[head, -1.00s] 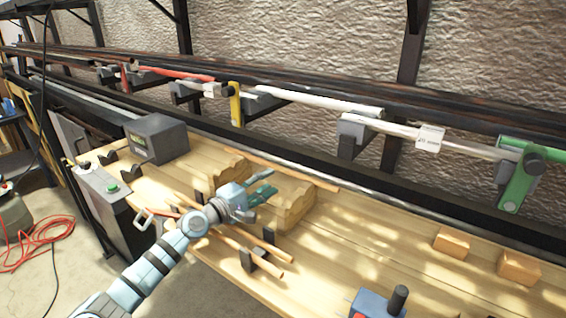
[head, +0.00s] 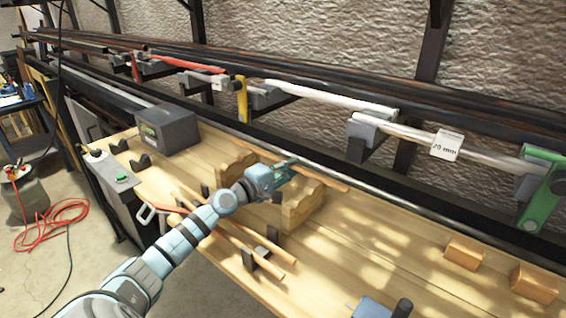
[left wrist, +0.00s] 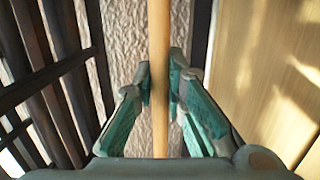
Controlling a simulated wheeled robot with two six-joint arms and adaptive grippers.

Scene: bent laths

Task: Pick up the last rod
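The straight wooden rod (head: 333,184) lies across the two notched wooden blocks (head: 303,205) near the back of the bench. In the left wrist view the rod (left wrist: 159,50) runs lengthwise through the middle, between the teal fingers (left wrist: 160,88). The fingertips sit close against both sides of it and appear shut on it. The rod still seems to rest on the blocks. My right gripper is not in view.
Other wooden rods (head: 265,240) lie on black stands in front of my left forearm. A grey box (head: 168,130) stands at left. Two small wooden blocks (head: 464,252) and a blue fixture (head: 375,308) are at right. A wall rack with white bars (head: 330,97) runs behind.

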